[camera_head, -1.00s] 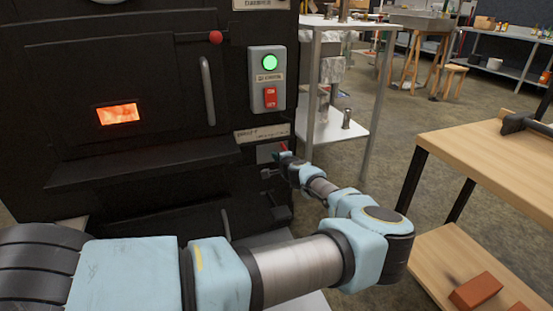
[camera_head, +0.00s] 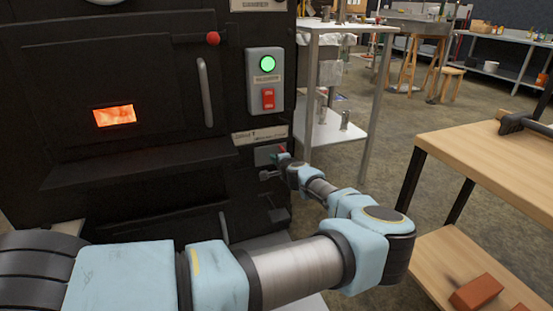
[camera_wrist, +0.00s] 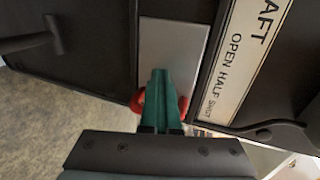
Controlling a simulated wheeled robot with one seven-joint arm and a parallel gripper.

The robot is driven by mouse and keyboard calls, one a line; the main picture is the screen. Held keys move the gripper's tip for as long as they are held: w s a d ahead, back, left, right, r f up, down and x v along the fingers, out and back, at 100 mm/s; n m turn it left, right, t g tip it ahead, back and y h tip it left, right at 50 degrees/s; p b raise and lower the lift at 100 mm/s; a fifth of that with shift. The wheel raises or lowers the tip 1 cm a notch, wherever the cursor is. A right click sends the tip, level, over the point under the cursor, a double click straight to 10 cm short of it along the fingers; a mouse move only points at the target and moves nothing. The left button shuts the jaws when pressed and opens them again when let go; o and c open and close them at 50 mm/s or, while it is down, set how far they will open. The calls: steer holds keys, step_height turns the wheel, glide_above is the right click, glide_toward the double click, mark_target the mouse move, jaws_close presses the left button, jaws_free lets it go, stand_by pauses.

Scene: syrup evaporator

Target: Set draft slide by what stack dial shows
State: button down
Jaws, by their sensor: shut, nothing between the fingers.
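The draft slide is a grey metal plate (camera_wrist: 178,50) in a dark frame, low on the right of the black evaporator front. Its red knob (camera_wrist: 140,101) shows on both sides of my gripper (camera_wrist: 160,88) in the wrist view. My gripper's green fingers are shut with nothing between them, in front of the knob; I cannot tell whether they touch it. A label (camera_wrist: 252,55) beside the plate reads "AFT" and "OPEN HALF SHUT". In the head view the slide (camera_head: 268,154) is partly hidden by my gripper (camera_head: 279,156). The stack dial face is not readable here.
A switch box (camera_head: 265,80) with a lit green lamp and red switch is above the slide. The firebox door has a glowing window (camera_head: 115,115) and a handle (camera_head: 206,92). A wooden workbench (camera_head: 490,165) stands at right, a metal shelf (camera_head: 340,130) behind.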

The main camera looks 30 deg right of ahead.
steer(key=p+v, duration=0.1)
steer(key=v, duration=0.8)
steer(key=shift+s+f+p, duration=0.2)
steer(key=shift+f+p, duration=0.1)
steer(key=shift+f, duration=0.1)
